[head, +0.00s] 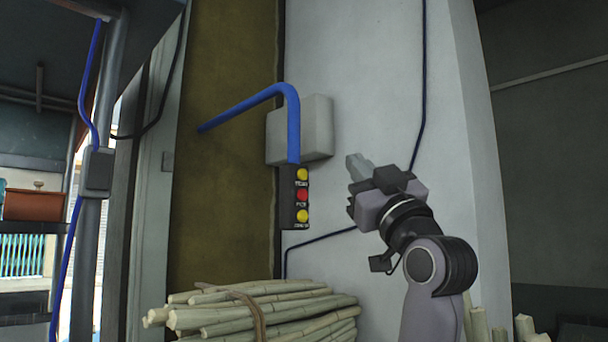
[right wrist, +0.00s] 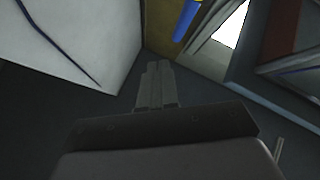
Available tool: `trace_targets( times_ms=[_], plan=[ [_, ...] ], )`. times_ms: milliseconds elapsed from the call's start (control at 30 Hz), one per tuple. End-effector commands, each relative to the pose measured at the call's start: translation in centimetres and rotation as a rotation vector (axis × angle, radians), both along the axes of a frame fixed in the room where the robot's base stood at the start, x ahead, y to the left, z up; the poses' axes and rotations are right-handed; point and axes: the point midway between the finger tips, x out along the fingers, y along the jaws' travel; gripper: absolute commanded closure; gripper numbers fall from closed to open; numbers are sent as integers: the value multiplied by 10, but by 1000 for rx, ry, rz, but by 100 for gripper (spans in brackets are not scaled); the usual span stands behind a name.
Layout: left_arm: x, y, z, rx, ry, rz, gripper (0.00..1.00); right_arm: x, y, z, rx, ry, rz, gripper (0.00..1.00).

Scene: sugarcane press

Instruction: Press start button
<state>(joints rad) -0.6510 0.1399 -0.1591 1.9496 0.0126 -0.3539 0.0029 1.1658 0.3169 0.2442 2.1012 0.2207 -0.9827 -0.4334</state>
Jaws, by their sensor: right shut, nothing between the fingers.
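A dark control box (head: 295,212) hangs from a blue pipe in the head view. It carries a yellow button (head: 302,174) at the top, a red button (head: 302,195) in the middle and a yellow button (head: 302,216) at the bottom. The labels beneath the buttons are too small to read surely. My right gripper (head: 354,163) is shut and empty, to the right of the box and apart from it. Its closed fingers also show in the right wrist view (right wrist: 156,85). The buttons cannot be made out there. My left gripper is not in view.
A bundle of cane stalks (head: 270,312) lies below the control box. A grey wall box (head: 312,130) is behind the blue pipe (head: 250,104). A pale wall (head: 375,70) stands behind my right arm. More stalks (head: 480,325) stand at the lower right.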

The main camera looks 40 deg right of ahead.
Motion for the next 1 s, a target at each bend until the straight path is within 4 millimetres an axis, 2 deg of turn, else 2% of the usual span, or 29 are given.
trace_targets(
  times_ms=[500, 700, 1000],
  plan=[
    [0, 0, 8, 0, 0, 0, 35, 67, 6, 0, 0, 3, 1, 100],
    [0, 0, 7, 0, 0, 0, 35, 80, 7, 0, 0, 1, 0, 100],
    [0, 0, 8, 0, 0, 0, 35, 82, 8, 0, -1, 0, 1, 100]
  ],
)
